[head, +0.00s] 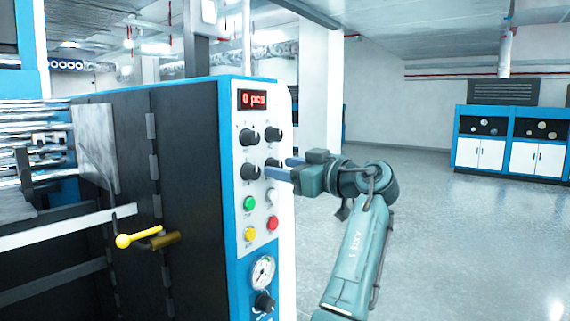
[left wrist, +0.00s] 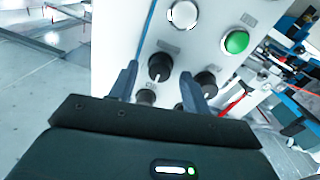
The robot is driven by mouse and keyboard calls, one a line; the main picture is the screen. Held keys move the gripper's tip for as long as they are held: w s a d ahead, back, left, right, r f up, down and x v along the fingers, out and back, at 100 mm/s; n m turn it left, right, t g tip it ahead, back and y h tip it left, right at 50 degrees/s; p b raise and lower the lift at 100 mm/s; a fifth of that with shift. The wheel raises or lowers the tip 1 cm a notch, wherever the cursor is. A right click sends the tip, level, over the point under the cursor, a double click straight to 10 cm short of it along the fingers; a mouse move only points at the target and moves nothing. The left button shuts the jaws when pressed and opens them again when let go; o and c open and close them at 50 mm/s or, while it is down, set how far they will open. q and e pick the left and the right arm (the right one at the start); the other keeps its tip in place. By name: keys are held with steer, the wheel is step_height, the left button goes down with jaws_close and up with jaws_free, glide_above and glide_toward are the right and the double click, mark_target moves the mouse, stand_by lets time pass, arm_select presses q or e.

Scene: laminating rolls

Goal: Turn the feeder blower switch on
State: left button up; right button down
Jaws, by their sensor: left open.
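The control panel (head: 259,185) of the blue-framed machine has black rotary knobs in two rows of two. The labels are too small to read, so I cannot tell which one is the feeder blower switch. My left gripper (head: 280,168) is open at the lower right knob (head: 272,163), which it partly hides. In the left wrist view, the fingers of my left gripper (left wrist: 160,71) are on either side of this knob (left wrist: 160,67). I cannot tell whether they touch it. The lower left knob (left wrist: 207,79) is just outside the right finger. My right gripper is in neither view.
Below the knobs are a green button (head: 250,203), a white button (head: 271,195), a yellow button (head: 249,234) and a red button (head: 271,222). A display (head: 253,99) reads "0 pcs". A yellow-knobbed lever (head: 124,240) sticks out left. The floor at right is clear.

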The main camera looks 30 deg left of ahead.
arm_select(q)
steer(key=shift+a, duration=0.25)
steer(key=c, duration=1)
